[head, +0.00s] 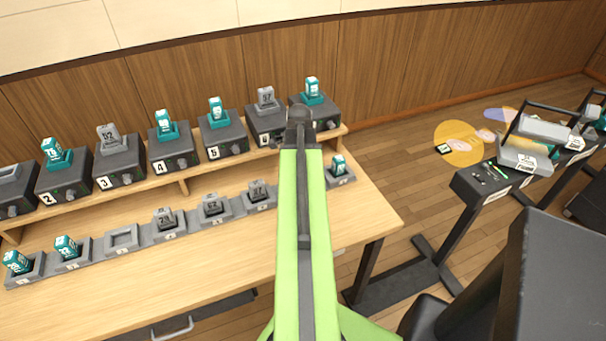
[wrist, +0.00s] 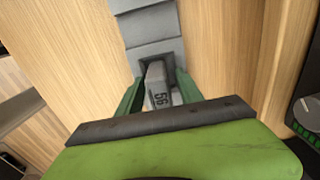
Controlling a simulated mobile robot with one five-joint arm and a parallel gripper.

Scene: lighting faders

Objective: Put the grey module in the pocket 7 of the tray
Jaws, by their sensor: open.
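In the wrist view a grey module (wrist: 156,82) with a number label stands in a dark recess of a grey stepped strip. My gripper (wrist: 160,90) is open, one green finger on each side of this module; I cannot tell whether they touch it. In the head view my arm hides my gripper and part of the tray. The tray (head: 93,258) is a row of grey pockets along the table. Two teal modules stand at its left end, then an empty pocket (head: 122,240), then several grey modules (head: 212,205). A teal module (head: 338,166) is right of my arm. Pocket 7 cannot be made out.
Behind the tray, a raised wooden shelf (head: 185,182) carries numbered dark boxes (head: 173,150) with teal and grey modules on top. The box at the left edge is cut off. Bare tabletop (head: 210,260) lies in front of the tray. A dark bench (head: 480,190) stands at right.

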